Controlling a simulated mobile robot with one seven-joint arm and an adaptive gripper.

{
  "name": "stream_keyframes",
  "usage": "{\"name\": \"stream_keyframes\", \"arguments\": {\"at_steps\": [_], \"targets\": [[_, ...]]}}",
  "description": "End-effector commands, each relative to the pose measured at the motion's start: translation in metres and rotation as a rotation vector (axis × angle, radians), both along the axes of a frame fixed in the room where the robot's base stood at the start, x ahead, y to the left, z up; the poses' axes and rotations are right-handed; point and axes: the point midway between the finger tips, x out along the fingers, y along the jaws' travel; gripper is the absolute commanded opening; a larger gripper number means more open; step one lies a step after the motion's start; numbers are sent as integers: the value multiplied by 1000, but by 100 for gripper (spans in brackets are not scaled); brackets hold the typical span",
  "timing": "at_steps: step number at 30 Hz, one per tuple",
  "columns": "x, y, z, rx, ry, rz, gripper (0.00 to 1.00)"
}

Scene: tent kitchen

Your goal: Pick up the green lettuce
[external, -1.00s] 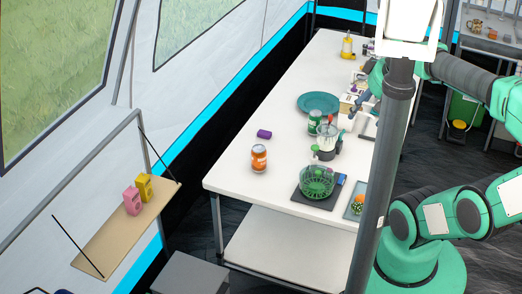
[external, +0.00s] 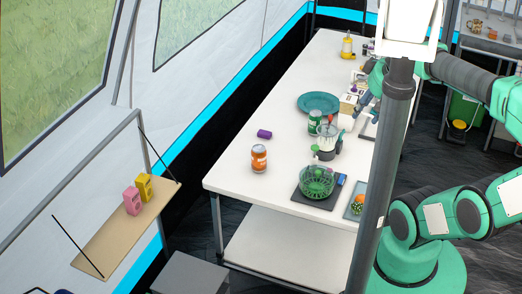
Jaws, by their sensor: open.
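I cannot make out the green lettuce with certainty. My gripper (external: 361,106) is over the right side of the white table, beside a small cream box and partly hidden by the grey pole. It is open, and I see nothing held in it. A green see-through basket (external: 317,183) stands on a dark board at the table's near end. Its contents are too small to identify.
An orange-labelled jar (external: 259,158), a purple item (external: 264,133), a green can (external: 314,121), a blender (external: 327,141) and a teal plate (external: 318,103) stand on the white table (external: 230,165). Its left near part is mostly clear.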

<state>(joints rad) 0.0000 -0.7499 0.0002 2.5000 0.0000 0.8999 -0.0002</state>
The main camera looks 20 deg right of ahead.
Motion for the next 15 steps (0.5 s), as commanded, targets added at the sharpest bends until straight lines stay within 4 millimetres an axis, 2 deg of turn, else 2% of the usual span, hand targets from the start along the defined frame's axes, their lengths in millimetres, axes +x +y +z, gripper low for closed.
{"name": "stream_keyframes", "arguments": {"at_steps": [5,8,11,15], "targets": [[6,-2,-6,-7,16,9,40],[15,-4,-17,-18,41,23,40],[28,-9,-36,-35,81,48,40],[48,-18,-74,-61,156,98,40]]}}
